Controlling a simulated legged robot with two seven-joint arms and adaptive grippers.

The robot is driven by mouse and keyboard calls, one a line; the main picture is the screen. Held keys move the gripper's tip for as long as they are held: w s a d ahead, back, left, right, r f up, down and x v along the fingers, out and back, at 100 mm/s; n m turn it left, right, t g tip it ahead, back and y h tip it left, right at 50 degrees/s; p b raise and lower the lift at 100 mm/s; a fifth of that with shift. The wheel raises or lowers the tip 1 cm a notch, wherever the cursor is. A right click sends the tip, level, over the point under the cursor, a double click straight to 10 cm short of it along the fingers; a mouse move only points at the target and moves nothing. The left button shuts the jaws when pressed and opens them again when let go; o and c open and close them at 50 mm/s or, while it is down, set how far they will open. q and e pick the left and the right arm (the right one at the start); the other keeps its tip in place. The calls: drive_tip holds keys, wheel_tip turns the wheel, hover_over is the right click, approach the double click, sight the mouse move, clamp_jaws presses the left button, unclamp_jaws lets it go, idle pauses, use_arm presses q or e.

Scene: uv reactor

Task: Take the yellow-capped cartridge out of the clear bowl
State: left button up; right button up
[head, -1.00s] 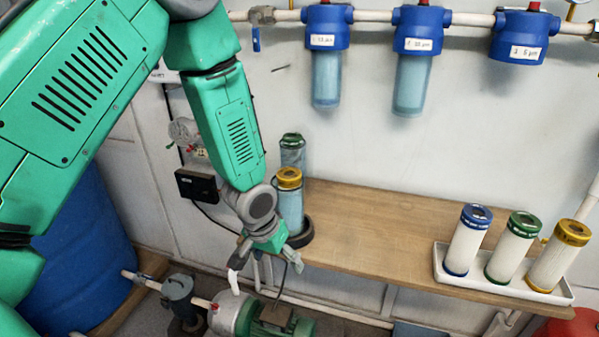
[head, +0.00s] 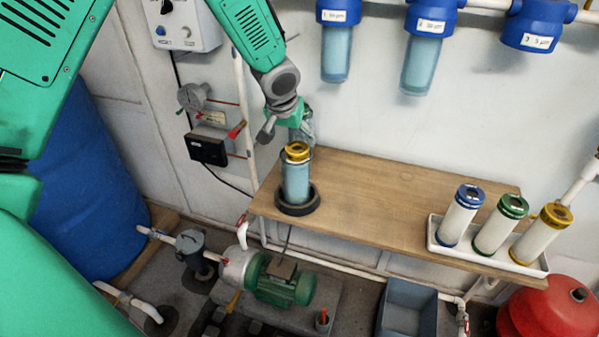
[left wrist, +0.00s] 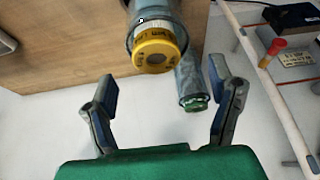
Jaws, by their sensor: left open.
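The yellow-capped cartridge (head: 296,150) stands upright in the clear bowl (head: 296,186), which looks bluish and sits in a black ring at the left end of the wooden shelf. Its cap stands at the bowl's top. In the left wrist view the yellow cap (left wrist: 154,52) is above and a little left of the middle, beyond the fingers. My left gripper (head: 283,124) is just above and left of the cap in the head view. In the left wrist view my left gripper (left wrist: 163,100) has its fingers wide apart with nothing between them. My right gripper is not in view.
A grey-blue cylinder with a green end (left wrist: 194,102) stands close behind the bowl. A white tray (head: 480,258) with blue-, green- and yellow-capped cartridges is at the shelf's right end. Blue filter heads (head: 431,18) hang above. The shelf middle (head: 375,205) is clear.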

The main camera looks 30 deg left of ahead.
sight(295, 148)
use_arm(q)
drive_tip(key=x, duration=0.2)
drive_tip(key=p+x, duration=0.1)
drive_tip(key=x, duration=0.2)
drive_tip(key=shift+w+d+r, duration=0.1)
drive_tip(key=shift+w+d, duration=0.05)
drive_tip(key=shift+w, duration=0.2)
drive_tip(key=shift+w+d, duration=0.1)
drive_tip(key=shift+d, duration=0.3)
drive_tip(key=c, duration=0.4)
drive_tip(key=shift+a, duration=0.4)
drive_tip(key=c, duration=1.3)
drive_tip(key=shift+a+f, duration=0.2)
drive_tip(key=shift+f, duration=0.05)
